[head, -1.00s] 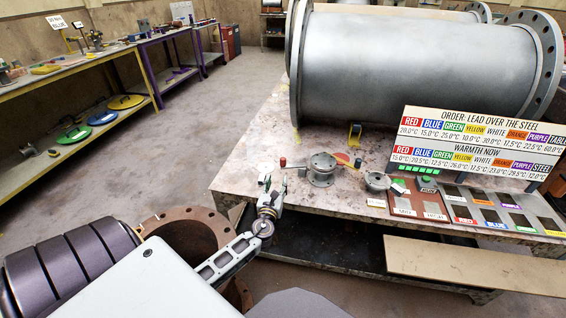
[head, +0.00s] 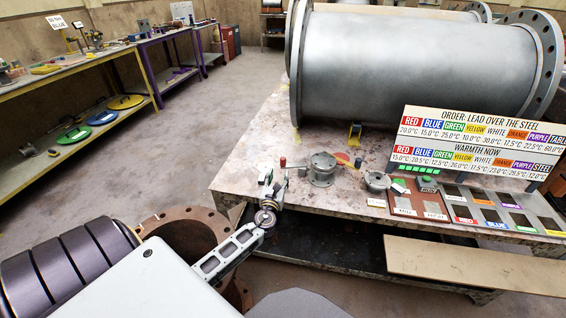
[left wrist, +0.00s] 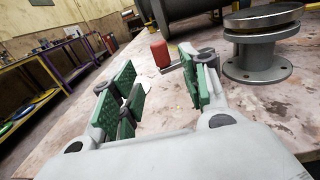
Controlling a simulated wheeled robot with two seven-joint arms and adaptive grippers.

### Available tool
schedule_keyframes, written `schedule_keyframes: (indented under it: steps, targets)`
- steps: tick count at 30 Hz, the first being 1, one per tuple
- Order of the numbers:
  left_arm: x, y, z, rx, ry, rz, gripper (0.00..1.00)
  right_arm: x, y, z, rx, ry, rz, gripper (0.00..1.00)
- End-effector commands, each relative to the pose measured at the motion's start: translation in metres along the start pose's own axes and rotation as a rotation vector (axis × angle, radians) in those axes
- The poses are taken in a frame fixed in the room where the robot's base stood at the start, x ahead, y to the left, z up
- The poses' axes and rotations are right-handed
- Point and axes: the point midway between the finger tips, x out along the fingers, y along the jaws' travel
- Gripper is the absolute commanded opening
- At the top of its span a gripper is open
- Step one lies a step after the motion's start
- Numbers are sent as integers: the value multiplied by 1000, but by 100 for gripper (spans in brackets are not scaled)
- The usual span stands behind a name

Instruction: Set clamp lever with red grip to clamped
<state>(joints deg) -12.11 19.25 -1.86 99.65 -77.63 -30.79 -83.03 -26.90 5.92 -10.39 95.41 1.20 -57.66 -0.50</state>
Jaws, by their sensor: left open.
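The clamp lever's red grip (head: 283,162) stands upright at the left of a grey flanged fitting (head: 322,170) on the table. In the left wrist view the red grip (left wrist: 160,55) shows just beyond my fingers, left of the grey fitting (left wrist: 258,60). My left gripper (head: 272,183) is at the table's front left edge, close to the grip and on its near side. In the left wrist view its green-padded fingers (left wrist: 160,90) are apart with nothing between them. The lever's arm is partly hidden behind the right finger. My right gripper is not in view.
A large grey pipe (head: 420,65) lies across the back of the table. A smaller grey fitting (head: 377,182), coloured tiles (head: 480,205) and a sign board (head: 470,145) are at the right. A rusty flanged pipe (head: 190,225) stands before the table.

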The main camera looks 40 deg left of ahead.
Motion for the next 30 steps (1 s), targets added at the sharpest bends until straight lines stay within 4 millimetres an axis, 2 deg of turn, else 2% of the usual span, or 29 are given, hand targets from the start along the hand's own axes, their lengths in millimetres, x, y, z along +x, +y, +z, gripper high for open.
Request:
schedule_keyframes:
  steps: [14,30]
  targets:
    - [43,0,0,0,-1,0,45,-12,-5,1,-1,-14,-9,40]
    - [89,0,0,-1,0,0,45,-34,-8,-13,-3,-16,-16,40]
